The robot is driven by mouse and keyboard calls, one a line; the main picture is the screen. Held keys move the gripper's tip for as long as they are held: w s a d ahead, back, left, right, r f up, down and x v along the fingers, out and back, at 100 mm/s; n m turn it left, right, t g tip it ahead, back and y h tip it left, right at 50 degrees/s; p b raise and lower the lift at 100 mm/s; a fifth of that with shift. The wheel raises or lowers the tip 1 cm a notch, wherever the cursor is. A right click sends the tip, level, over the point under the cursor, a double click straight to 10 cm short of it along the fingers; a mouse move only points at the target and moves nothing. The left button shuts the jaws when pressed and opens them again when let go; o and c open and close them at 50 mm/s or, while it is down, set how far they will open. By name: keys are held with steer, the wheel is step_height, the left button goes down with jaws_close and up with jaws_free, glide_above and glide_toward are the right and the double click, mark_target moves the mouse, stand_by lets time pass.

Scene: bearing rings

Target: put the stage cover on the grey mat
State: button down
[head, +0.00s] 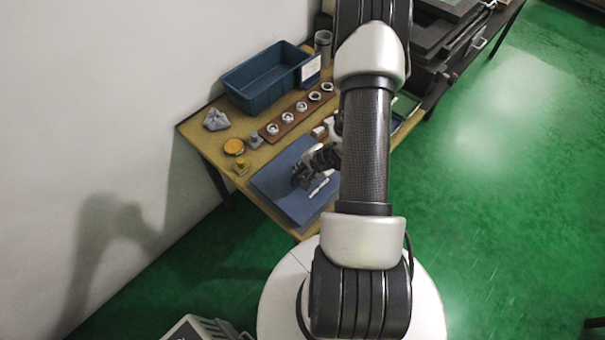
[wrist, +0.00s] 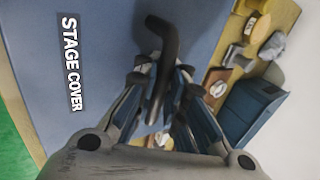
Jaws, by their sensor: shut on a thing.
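My gripper (wrist: 162,74) is shut on a dark curved piece (wrist: 165,38), which sticks out past the fingertips over the mat. I cannot tell for sure that this piece is the stage cover, or whether it touches the mat. The blue-grey mat (wrist: 105,40) fills much of the wrist view and lies at the table's front in the head view (head: 270,182). In the head view my gripper (head: 303,180) is low over the mat, partly hidden by my arm.
A blue bin (head: 262,80) stands at the back of the table. A brown strip holding several metal rings (head: 288,117) lies before it. The mat's front left part is clear.

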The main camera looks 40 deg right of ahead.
steer(key=shift+w+f, duration=0.1)
steer(key=shift+f, duration=1.25)
steer(key=shift+f+b, duration=0.2)
steer(key=shift+b, duration=0.3)
steer(key=c, duration=1.6)
jaws_free()
steer(key=shift+r, duration=0.1)
steer(key=shift+c, duration=0.2)
steer(key=shift+r+p, duration=0.1)
steer(key=shift+p, duration=0.2)
